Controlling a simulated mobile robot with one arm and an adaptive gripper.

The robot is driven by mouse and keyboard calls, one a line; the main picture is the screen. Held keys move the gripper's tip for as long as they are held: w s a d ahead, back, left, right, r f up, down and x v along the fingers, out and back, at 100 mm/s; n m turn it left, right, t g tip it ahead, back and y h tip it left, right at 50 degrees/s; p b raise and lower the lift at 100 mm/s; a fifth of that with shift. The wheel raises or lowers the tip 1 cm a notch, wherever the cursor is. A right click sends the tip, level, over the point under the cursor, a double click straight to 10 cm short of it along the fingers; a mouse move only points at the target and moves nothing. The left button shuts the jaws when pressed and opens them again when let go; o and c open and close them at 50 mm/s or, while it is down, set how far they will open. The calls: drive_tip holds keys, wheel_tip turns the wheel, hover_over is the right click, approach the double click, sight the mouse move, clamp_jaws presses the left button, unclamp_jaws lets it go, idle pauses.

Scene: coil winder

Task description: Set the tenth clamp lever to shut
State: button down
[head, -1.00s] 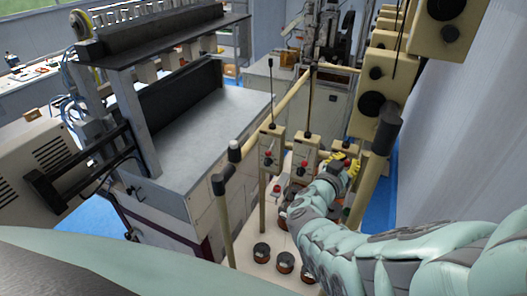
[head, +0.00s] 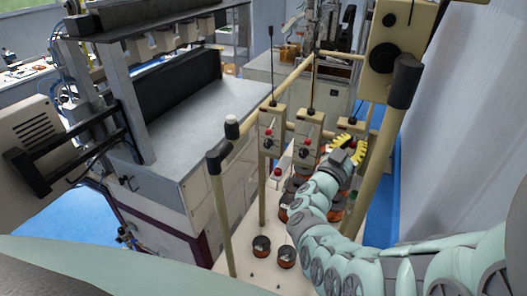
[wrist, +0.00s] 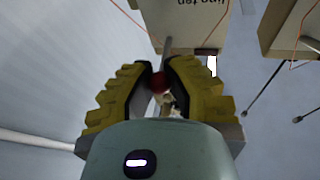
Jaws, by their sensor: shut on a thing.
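My gripper (head: 346,151) has yellow ridged fingers and is at the rightmost of three beige boxes (head: 352,127) on the beige frame. It largely covers the front of this box in the head view. The beige box above (wrist: 190,18) carries upside-down lettering that seems to end in "ten". The lever's angle is hard to tell.
Two similar boxes with red knobs, a middle one (head: 308,135) and a left one (head: 271,133), hang beside it. A black-capped post (head: 400,85) stands close on the right. Dark-and-copper spools (head: 262,246) sit on the pale base below. A large grey-topped machine (head: 205,118) fills the left.

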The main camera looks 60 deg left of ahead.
wheel_tip(320, 180, down, 3)
drive_tip(key=m+t+b, duration=0.1)
drive_tip(key=t+b, duration=0.1)
drive_tip(key=b, duration=0.4)
drive_tip(key=m+t+b, duration=0.1)
drive_tip(key=t+b, duration=0.1)
drive_tip(key=b, duration=0.5)
drive_tip(key=shift+h, duration=0.4)
drive_tip(key=m+t+b, duration=0.1)
drive_tip(key=b, duration=0.4)
drive_tip(key=shift+w+f+t+h+b, duration=0.1)
drive_tip(key=shift+w+t+h+b, duration=0.05)
drive_tip(key=shift+t+h+b, duration=0.2)
drive_tip(key=shift+a+m+t+b, duration=0.1)
drive_tip(key=shift+m+t+b, duration=0.45)
drive_tip(key=shift+b, duration=0.4)
drive_tip(key=c, duration=0.9)
unclamp_jaws()
drive_tip(key=shift+o, duration=0.2)
drive_tip(key=v, duration=1.1)
drive_tip(key=shift+s, duration=0.4)
